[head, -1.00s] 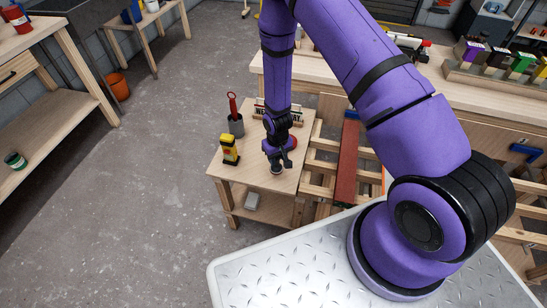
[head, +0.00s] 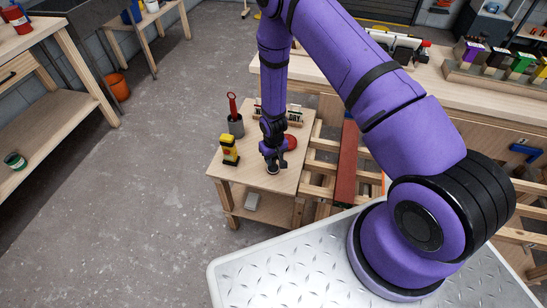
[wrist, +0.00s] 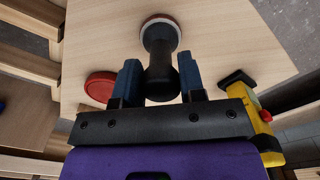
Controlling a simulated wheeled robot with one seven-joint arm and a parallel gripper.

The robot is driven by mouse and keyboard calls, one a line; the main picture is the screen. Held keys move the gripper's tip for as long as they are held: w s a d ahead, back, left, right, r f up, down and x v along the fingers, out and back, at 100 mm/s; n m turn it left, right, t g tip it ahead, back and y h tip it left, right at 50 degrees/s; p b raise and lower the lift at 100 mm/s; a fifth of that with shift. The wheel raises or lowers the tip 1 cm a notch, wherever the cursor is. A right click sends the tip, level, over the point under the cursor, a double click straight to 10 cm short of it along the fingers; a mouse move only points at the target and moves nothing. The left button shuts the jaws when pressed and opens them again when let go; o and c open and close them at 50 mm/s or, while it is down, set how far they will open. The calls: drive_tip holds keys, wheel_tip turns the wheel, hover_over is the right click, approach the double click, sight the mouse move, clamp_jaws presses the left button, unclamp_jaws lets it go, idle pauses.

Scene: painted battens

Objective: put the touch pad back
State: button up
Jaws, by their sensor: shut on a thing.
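The touch pad, a black-handled tool with a round, pale-rimmed base (wrist: 160,32), is between the blue fingers of my gripper (wrist: 161,78) in the wrist view. The fingers are shut on its handle. In the head view my gripper (head: 273,162) is low over the front part of the small wooden table (head: 256,181), with the dark pad (head: 272,171) just below it. I cannot tell whether the pad touches the tabletop. A round red disc (head: 291,142) lies behind and to the right; it also shows left of the fingers in the wrist view (wrist: 100,86).
A yellow and black device (head: 229,150) stands left of my gripper. A grey cup (head: 236,126) with a red-handled tool and a lettered stand (head: 281,113) are farther back. Wooden racks with a red-brown batten (head: 347,163) are close on the right. The table's front edge is near.

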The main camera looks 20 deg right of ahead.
drive_tip(key=o, duration=0.8)
wheel_tip(320, 180, up, 31)
drive_tip(key=d+t, duration=0.1)
drive_tip(key=d, duration=0.1)
drive_tip(key=s+d+r+m+t, duration=0.1)
drive_tip(key=s+r, duration=0.2)
drive_tip(key=r, duration=0.5)
drive_tip(key=s+d+r+t, duration=0.1)
drive_tip(key=s+r, duration=0.2)
drive_tip(key=r, duration=0.4)
drive_tip(key=s+d+r, duration=0.1)
drive_tip(key=s+r, duration=0.4)
drive_tip(key=s, duration=0.2)
drive_tip(key=s+d+r+t, duration=0.1)
drive_tip(key=s+r, duration=0.4)
drive_tip(key=s, duration=0.3)
drive_tip(key=s+d+r+t, duration=0.1)
drive_tip(key=s+r, duration=0.4)
drive_tip(key=s, duration=0.3)
drive_tip(key=shift+r+m, duration=0.1)
drive_tip(key=shift+m, duration=0.3)
